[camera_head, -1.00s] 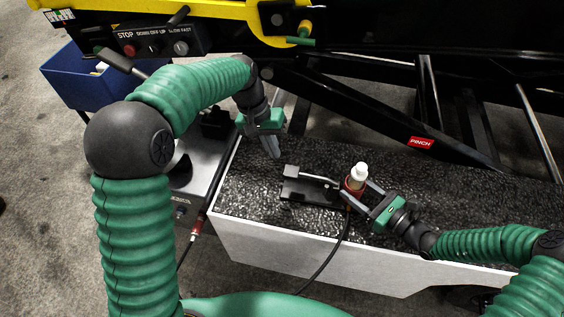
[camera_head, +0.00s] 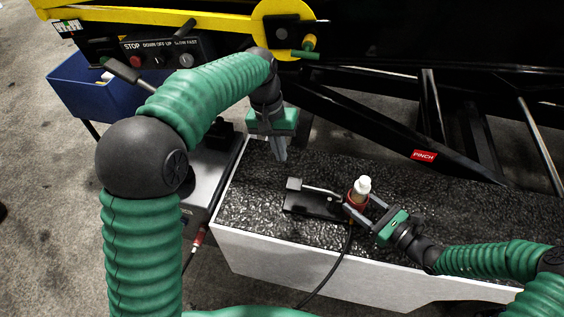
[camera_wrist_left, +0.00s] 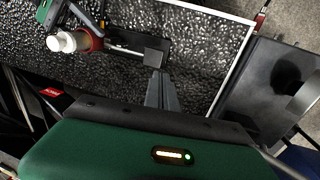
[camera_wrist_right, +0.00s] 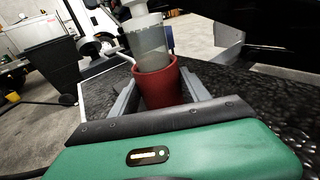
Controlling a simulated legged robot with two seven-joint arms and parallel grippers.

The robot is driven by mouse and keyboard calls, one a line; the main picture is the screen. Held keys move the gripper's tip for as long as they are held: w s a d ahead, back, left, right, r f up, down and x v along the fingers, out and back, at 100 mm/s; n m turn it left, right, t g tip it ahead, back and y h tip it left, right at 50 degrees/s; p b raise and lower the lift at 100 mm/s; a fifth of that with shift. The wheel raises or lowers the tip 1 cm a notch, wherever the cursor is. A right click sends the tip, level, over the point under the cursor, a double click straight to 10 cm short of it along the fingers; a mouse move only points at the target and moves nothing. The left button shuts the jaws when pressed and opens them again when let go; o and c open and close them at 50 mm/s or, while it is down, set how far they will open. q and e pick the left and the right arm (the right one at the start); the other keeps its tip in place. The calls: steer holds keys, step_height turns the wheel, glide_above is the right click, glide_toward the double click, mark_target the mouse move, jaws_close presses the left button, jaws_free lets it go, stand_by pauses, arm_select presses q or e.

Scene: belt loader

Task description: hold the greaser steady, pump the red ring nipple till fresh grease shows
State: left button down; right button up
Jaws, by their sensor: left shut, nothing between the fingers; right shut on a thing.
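The greaser stands on the speckled black bench top, with a black base plate (camera_head: 318,206), a lever with a square pad (camera_head: 295,184), and a translucent cup with a white cap (camera_head: 363,186) in a red collar. My right gripper (camera_head: 357,205) is shut around the red collar (camera_wrist_right: 158,85), seen close in the right wrist view. The cup looks upright. My left gripper (camera_head: 282,157) is shut and empty, pointing down just behind the lever pad and apart from it. The left wrist view shows its fingertips (camera_wrist_left: 160,75) near the pad (camera_wrist_left: 154,57). I cannot make out the red ring nipple or fresh grease.
A black hose (camera_head: 330,275) runs from the greaser over the bench's white front. Black loader struts with a red PINCH label (camera_head: 424,155) stand behind. A control box (camera_head: 160,50), a blue bin (camera_head: 85,85) and a red hose fitting (camera_head: 198,237) are left.

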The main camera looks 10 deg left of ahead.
arm_select(q)
step_height(320, 180, up, 4)
steer(key=y, duration=0.2)
glide_above(294, 184)
arm_select(e)
steer(key=shift+s+f, duration=0.1)
steer(key=shift+f, duration=0.05)
arm_select(q)
steer(key=shift+r, duration=0.2)
steer(key=shift+f, duration=0.15)
step_height(294, 184, down, 14)
steer(key=shift+r, duration=0.1)
